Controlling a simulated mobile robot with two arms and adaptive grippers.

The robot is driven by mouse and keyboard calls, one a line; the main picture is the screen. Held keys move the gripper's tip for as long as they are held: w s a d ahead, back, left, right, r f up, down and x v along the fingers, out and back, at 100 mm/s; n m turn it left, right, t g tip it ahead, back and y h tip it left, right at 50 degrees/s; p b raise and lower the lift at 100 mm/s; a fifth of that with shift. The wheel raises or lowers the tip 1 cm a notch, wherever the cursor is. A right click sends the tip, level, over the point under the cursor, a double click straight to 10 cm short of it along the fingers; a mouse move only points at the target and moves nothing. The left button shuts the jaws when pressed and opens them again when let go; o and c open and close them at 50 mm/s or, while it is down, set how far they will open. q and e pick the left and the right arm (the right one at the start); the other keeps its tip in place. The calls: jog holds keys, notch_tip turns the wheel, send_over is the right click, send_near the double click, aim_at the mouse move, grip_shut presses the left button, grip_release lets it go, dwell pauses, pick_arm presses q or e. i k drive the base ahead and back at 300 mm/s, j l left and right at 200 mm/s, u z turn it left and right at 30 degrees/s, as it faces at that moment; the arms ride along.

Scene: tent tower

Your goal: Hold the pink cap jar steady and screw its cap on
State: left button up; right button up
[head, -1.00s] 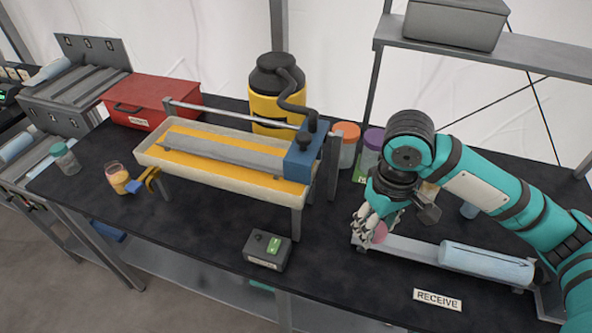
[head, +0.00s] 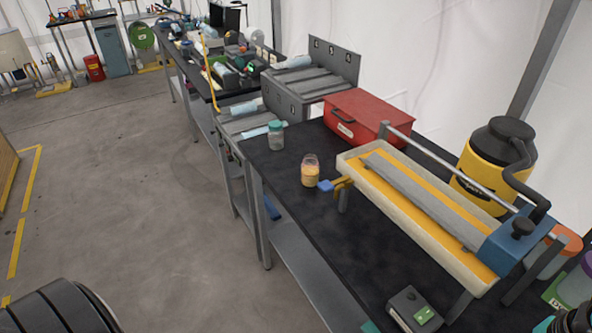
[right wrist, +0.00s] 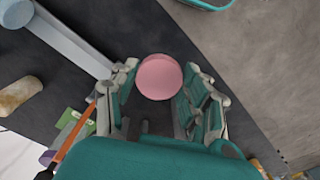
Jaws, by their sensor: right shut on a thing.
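The pink cap (right wrist: 159,77) is a round disc between the fingers of my right gripper (right wrist: 161,70) in the right wrist view. The right gripper is shut on it and holds it apart from any jar. A clear jar with yellow-orange contents (head: 310,172) stands upright and uncapped near the bench's left edge in the head view. It is beside the small blue and yellow clamp on the trough, and I cannot tell whether they touch. My left gripper is not in view.
A teal-capped jar (head: 276,136) stands behind the open jar. The trough (head: 400,222), red case (head: 368,116) and yellow-black canister (head: 492,165) crowd the bench. A control box (head: 414,311) sits in front. Orange-capped (head: 556,250) and purple-capped jars are at right.

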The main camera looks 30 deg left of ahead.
aim_at(310, 176)
jog(key=i+j+u, duration=0.2)
jog(key=j, duration=0.2)
jog(key=j+u, duration=0.2)
jog(key=j, duration=0.25)
jog(key=i+j+u, duration=0.2)
jog(key=j, duration=0.2)
jog(key=i+j+u, duration=0.2)
jog(key=j, duration=0.15)
jog(key=k+j, duration=0.05)
